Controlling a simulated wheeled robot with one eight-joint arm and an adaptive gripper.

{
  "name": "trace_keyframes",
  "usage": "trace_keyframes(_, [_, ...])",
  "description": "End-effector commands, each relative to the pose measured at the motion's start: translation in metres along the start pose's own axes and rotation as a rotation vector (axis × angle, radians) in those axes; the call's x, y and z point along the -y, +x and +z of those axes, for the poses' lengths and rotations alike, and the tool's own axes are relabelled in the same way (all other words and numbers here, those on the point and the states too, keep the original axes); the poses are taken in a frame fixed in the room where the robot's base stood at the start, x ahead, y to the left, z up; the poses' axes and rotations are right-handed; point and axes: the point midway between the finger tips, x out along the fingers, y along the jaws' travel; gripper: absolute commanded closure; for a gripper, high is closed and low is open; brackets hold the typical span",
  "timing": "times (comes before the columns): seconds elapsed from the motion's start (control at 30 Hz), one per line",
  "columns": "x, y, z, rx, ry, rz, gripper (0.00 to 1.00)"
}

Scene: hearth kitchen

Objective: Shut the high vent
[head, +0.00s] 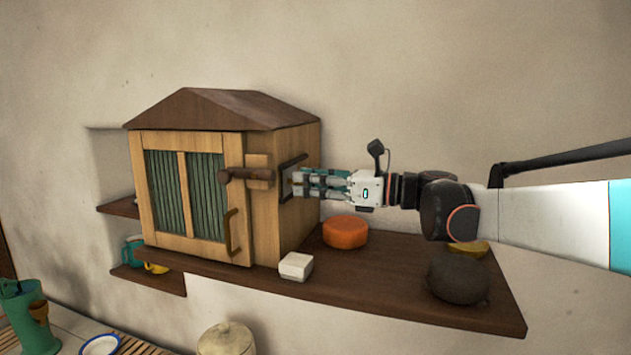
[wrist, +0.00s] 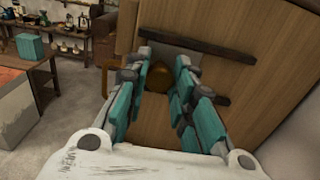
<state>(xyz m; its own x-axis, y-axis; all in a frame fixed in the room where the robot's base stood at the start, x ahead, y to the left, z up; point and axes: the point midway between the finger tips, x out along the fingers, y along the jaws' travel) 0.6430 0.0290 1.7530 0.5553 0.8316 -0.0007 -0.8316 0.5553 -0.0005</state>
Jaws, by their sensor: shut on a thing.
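A wooden cabinet (head: 268,220) with a dark peaked roof stands on a wall shelf. The vent (head: 291,166) is on its right side, high up, framed by dark strips. In the wrist view two dark rails (wrist: 213,48) run across the side panel, with a grey patch near the upper one. My gripper (head: 297,183) reaches in from the right, its teal-padded fingers (wrist: 163,60) closed around a brown knob (wrist: 158,79) at the vent. The fingers hide much of the vent, so I cannot tell how far it is open.
A wooden turn-latch (head: 247,174) juts from the cabinet front beside the slatted door (head: 187,193) with its handle (head: 231,232). On the shelf (head: 380,280) are an orange round (head: 345,231), a white block (head: 296,266) and a dark lump (head: 458,279). Bare wall lies above.

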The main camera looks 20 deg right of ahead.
Motion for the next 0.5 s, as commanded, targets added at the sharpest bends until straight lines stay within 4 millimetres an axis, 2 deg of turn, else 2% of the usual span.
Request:
trace_keyframes(0.1, [-0.0064,0.0001,0.0002,0.001,0.0,0.001,1.0])
trace_keyframes(0.37, [-0.0074,0.0002,0.0001,0.0,0.0,0.002,1.0])
trace_keyframes(0.4, [-0.0074,0.0003,0.0,0.0,0.0,0.002,0.75])
trace_keyframes(0.5, [-0.0074,0.0003,0.0,0.0,0.0,0.002,0.57])
